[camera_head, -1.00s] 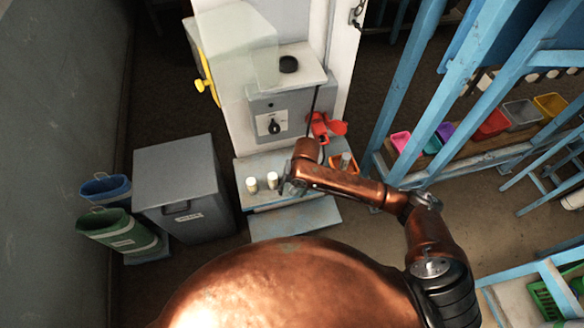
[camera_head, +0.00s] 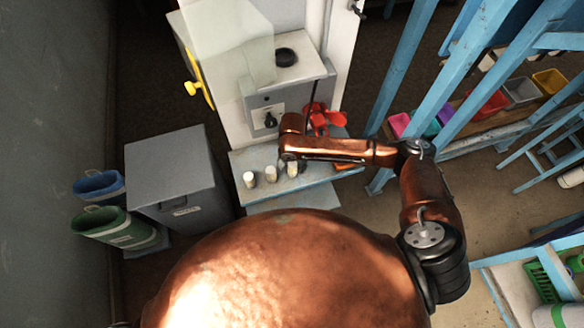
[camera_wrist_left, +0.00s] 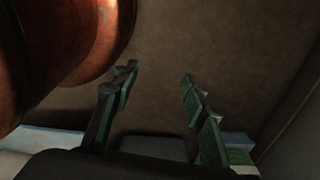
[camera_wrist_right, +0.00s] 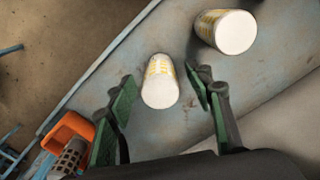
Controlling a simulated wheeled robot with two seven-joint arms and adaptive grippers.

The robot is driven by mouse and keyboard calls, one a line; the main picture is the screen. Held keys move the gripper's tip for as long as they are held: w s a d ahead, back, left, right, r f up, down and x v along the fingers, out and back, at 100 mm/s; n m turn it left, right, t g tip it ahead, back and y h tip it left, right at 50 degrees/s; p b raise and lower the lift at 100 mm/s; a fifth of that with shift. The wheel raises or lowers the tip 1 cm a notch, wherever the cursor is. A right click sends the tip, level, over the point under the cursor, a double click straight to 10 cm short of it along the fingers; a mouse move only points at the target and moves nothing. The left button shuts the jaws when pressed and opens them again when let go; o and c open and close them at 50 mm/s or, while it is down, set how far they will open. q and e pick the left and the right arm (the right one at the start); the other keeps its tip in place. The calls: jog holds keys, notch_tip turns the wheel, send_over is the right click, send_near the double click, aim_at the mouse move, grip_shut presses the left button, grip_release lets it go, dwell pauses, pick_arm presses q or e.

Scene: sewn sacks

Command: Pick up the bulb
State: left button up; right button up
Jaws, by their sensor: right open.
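Three small whitish cylinders stand in a row on the grey-blue ledge; I cannot tell whether one is the bulb. In the head view they are a left (camera_head: 249,179), a middle (camera_head: 271,174) and a right one (camera_head: 292,169). My right gripper (camera_wrist_right: 166,78) is open, its fingers on either side of a white cylinder with yellow markings (camera_wrist_right: 160,82), with no clear contact. A second such cylinder (camera_wrist_right: 227,31) is at upper right in the right wrist view. In the head view the right fingers are hardly visible. My left gripper (camera_wrist_left: 160,76) is open and empty over bare floor.
An orange holder (camera_wrist_right: 70,127) with a grey perforated cylinder (camera_wrist_right: 70,158) is left of the right fingers. A red object (camera_head: 322,118) stands behind the forearm. A grey machine (camera_head: 285,100) rises behind the ledge; a grey bin (camera_head: 172,172) and blue posts (camera_head: 402,65) flank it.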

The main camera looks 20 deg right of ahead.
jog(key=shift+f, duration=0.7)
jog(key=c, duration=1)
pick_arm(q)
jog(key=shift+w, duration=0.8)
pick_arm(e)
jog(key=shift+c, duration=1.3)
